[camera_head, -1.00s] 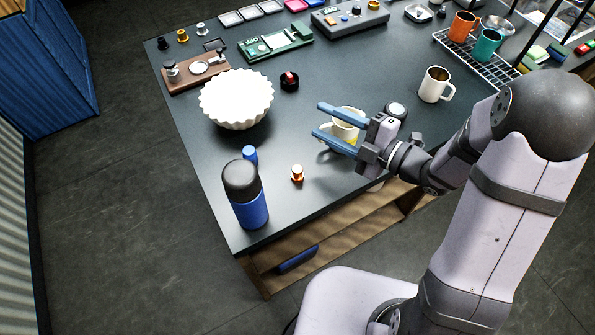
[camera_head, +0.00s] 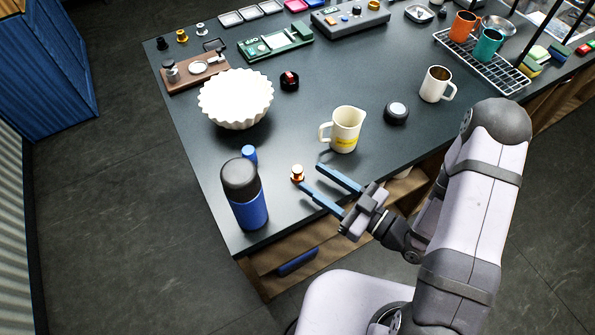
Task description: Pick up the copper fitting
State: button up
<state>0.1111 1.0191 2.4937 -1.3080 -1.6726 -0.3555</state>
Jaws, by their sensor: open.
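The copper fitting (camera_head: 297,174) is a small copper-coloured piece with a pale top, standing upright on the dark table near its front edge. My gripper (camera_head: 310,178) is open and low, with two blue fingers pointing up and left toward the fitting. The tip of the nearer finger is very close to the fitting's lower right side; whether they touch I cannot tell. The farther finger's tip lies to the right of the fitting. Nothing is between the fingers.
A blue bottle with a black lid (camera_head: 245,196) and a small blue cylinder (camera_head: 249,154) stand left of the fitting. A cream measuring jug (camera_head: 347,130) stands behind my gripper, with a dark round puck (camera_head: 396,113) and a white mug (camera_head: 435,84) farther right. A white fluted bowl (camera_head: 236,100) is behind left.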

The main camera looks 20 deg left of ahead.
aim_at(297, 168)
jog(key=shift+w+a, duration=0.15)
jog(key=shift+a, duration=0.3)
jog(key=shift+a, duration=0.15)
jog(key=shift+w+a+r+p, duration=0.1)
jog(key=shift+a+p, duration=0.5)
jog(key=shift+p, duration=0.1)
jog(key=p+x, duration=0.1)
jog(key=x, duration=0.1)
jog(key=shift+a, duration=0.3)
jog(key=shift+w+a+p, duration=0.3)
jog(key=shift+a+p, duration=0.05)
jog(key=shift+a, duration=0.15)
grip_shut()
